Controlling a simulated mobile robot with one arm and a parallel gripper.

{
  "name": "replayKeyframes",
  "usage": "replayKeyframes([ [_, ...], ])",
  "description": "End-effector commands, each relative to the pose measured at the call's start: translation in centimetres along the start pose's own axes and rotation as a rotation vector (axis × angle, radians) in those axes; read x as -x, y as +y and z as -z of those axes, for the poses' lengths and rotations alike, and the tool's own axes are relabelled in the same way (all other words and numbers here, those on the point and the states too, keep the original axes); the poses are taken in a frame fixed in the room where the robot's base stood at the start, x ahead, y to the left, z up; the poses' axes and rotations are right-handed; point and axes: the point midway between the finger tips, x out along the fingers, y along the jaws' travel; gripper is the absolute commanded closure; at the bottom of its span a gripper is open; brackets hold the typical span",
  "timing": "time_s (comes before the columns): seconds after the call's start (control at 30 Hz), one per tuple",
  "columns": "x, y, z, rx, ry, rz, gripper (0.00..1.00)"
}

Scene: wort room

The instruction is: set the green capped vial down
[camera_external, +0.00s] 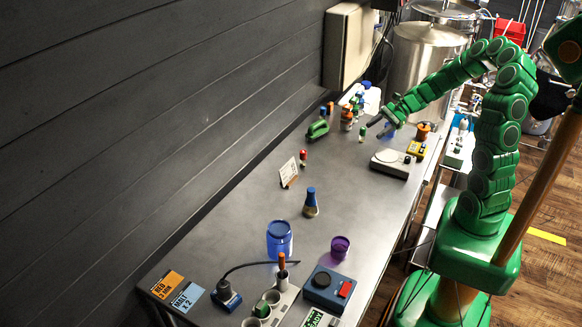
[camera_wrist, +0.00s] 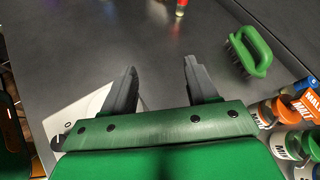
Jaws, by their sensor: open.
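My gripper (camera_external: 378,127) is low over the far part of the bench. In the wrist view my gripper (camera_wrist: 160,88) has its two dark fingers spread wide, with only bare bench between them. A green-capped container (camera_wrist: 312,146) stands beside orange-capped ones at the right edge of the wrist view. I cannot tell if it is the same vial.
A red-capped vial (camera_external: 303,157), card (camera_external: 288,172), flask (camera_external: 311,204), blue jar (camera_external: 279,240) and purple cup (camera_external: 340,246) stand nearer. Mid-bench is mostly clear.

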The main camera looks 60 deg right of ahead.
Motion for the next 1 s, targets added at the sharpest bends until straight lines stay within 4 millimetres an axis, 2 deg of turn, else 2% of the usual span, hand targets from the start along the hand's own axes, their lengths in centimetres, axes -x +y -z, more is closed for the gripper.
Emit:
replayKeyframes([
  [0.03,-0.8,1.1,-1.8,0.078,0.013,-0.052,0.42],
  [0.2,-2.8,5.5,-6.2,0.314,0.044,-0.223,0.42],
  [0.47,-3.9,12.7,-10.6,0.655,0.087,-0.482,0.42],
  [0.6,-3.4,16.4,-12.0,0.828,0.108,-0.619,0.42],
  [0.77,-2.2,20.0,-13.0,1.018,0.139,-0.766,0.42],
  [1.0,1.0,24.6,-13.6,1.278,0.187,-0.982,0.42],
])
